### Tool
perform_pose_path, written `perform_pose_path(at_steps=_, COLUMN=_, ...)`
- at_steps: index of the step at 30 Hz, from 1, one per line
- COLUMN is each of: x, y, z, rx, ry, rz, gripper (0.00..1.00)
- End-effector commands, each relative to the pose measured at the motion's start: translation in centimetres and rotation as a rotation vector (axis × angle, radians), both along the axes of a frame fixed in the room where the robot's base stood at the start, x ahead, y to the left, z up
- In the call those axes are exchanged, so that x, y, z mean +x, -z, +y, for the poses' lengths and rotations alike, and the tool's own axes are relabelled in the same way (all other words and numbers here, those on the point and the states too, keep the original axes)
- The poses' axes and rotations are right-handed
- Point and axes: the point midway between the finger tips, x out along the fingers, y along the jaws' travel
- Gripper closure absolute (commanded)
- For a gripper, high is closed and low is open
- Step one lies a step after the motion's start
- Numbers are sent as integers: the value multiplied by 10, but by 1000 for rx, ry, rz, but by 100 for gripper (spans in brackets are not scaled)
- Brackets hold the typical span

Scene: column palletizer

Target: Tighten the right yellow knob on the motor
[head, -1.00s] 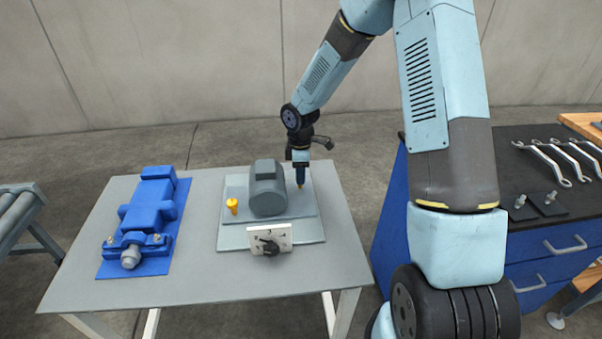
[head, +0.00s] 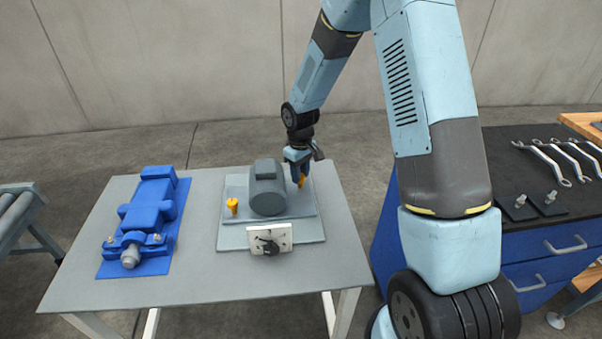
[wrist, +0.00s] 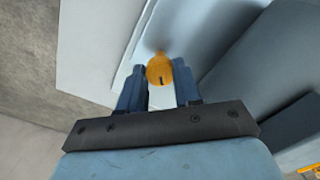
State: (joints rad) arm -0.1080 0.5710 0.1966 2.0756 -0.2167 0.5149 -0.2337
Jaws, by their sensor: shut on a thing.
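The grey motor (head: 267,190) sits on a grey base plate (head: 232,240) on the table. My gripper (head: 299,172) comes down over this knob. In the wrist view its two blue fingers (wrist: 160,88) stand on either side of the knob, shut on it. The left yellow knob (head: 232,205) stands free left of the motor. Where the right knob meets the plate is mostly hidden.
A white dial box (head: 270,239) is at the plate's front. A blue vise-like block (head: 148,215) lies on the table's left side. A blue workbench with wrenches (head: 550,160) is at right. The table's (head: 200,290) front strip is clear.

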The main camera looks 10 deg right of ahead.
Motion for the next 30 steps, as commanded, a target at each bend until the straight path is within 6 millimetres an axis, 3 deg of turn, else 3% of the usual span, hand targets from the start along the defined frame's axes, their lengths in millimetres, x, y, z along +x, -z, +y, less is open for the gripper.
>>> perform_pose_path(at_steps=15, x=2, y=-1, z=0, rx=1, ry=452, rz=-5, gripper=97)
perform_pose_path(at_steps=30, x=2, y=-1, z=0, rx=2, ry=650, rz=-6, gripper=97)
